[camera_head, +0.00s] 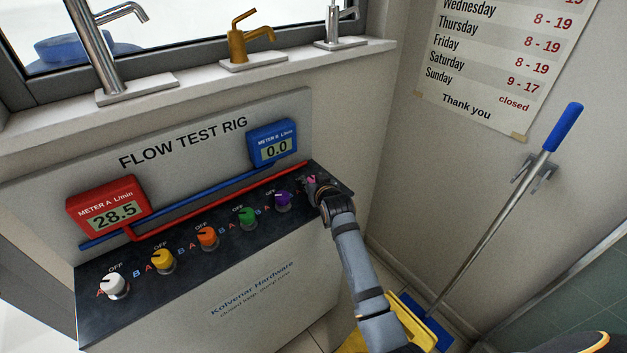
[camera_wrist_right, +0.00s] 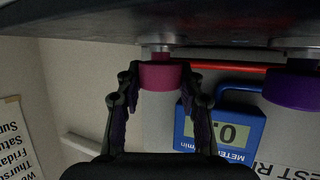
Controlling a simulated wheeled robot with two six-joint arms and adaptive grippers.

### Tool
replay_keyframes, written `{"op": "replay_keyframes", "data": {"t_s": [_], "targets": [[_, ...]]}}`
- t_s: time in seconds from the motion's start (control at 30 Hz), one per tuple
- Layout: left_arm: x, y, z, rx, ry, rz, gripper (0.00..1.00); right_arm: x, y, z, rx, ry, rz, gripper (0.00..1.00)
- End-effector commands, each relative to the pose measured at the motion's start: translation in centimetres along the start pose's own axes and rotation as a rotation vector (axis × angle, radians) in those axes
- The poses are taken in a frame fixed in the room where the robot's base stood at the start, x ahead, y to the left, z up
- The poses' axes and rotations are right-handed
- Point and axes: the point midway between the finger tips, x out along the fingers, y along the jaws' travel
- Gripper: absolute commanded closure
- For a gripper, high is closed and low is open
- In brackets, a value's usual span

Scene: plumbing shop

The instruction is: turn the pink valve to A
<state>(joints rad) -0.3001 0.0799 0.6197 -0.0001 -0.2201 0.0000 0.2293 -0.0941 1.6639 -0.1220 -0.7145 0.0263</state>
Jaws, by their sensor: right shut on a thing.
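The pink valve (camera_head: 311,181) is the knob at the right end of the dark panel top of the flow test rig, mostly covered by my right gripper (camera_head: 317,190). In the right wrist view the pink valve (camera_wrist_right: 160,77) sits between the two fingers of my right gripper (camera_wrist_right: 158,82), which is shut on it. Its pointer and its letters are hidden, so its setting cannot be read. Red meter A (camera_head: 108,208) reads 28.5. Blue meter B (camera_head: 273,147) reads 0.0. My left gripper is not in view.
The purple knob (camera_head: 283,200) is close left of the pink one. Green (camera_head: 247,217), orange (camera_head: 208,238), yellow (camera_head: 163,260) and white (camera_head: 114,284) knobs follow along the panel. Taps stand on the sill behind. A blue-handled mop (camera_head: 497,205) leans at right.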

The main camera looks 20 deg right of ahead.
Motion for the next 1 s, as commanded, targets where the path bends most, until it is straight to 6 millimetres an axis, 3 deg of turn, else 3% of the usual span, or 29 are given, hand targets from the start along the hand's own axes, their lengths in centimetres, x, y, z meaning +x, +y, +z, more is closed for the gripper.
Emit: {"op": "replay_keyframes", "data": {"t_s": [0.37,1.0], "targets": [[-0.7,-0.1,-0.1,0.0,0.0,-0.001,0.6,0.1,0.2,0.1,-0.086,-0.001,-0.196,0.94],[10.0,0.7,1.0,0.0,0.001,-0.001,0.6,0.4,0.2,0.6,-0.307,0.003,-0.732,0.94]]}}
